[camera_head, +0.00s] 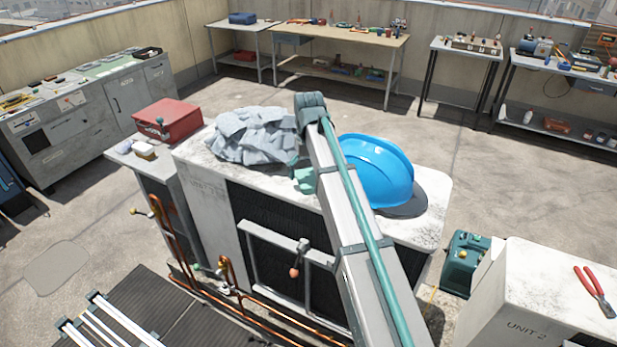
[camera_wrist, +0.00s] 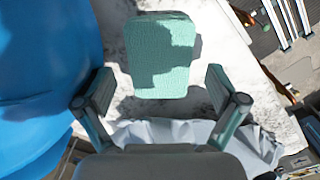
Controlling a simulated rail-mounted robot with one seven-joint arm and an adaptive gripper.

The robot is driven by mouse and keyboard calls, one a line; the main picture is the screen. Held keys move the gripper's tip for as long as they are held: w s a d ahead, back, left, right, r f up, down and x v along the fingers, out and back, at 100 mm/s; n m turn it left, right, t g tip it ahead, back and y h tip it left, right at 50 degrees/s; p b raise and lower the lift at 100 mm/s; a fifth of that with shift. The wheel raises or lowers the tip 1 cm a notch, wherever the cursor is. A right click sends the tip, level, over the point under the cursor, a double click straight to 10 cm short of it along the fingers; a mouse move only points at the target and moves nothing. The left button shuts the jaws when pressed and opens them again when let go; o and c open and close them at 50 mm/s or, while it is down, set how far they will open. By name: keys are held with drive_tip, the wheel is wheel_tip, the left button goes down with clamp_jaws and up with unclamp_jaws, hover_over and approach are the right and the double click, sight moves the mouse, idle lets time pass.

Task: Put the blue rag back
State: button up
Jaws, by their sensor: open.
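A pale teal-green folded cloth (camera_wrist: 161,48) lies flat on the white top of a condenser unit (camera_head: 425,215). In the head view, a teal patch beside my arm (camera_head: 303,181) appears to be this cloth, partly hidden. A crumpled grey-blue sheet (camera_head: 252,136) lies left of it; its edge shows in the wrist view (camera_wrist: 262,146). I cannot tell for certain which is the blue rag. My gripper (camera_wrist: 158,84) is open and empty, above the condenser top, with its fingers at either side of the teal cloth's near end.
A blue hard hat (camera_head: 376,170) sits right beside my arm and fills the wrist view's left edge (camera_wrist: 45,85). A red box (camera_head: 167,120) stands left. Copper pipes (camera_head: 228,283) run in front. Red pliers (camera_head: 595,291) lie on another unit, right.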

sight(308, 178)
wheel_tip(308, 178, up, 9)
drive_tip(key=b, duration=0.2)
drive_tip(key=shift+r, duration=0.65)
drive_tip(key=shift+c, duration=1.1)
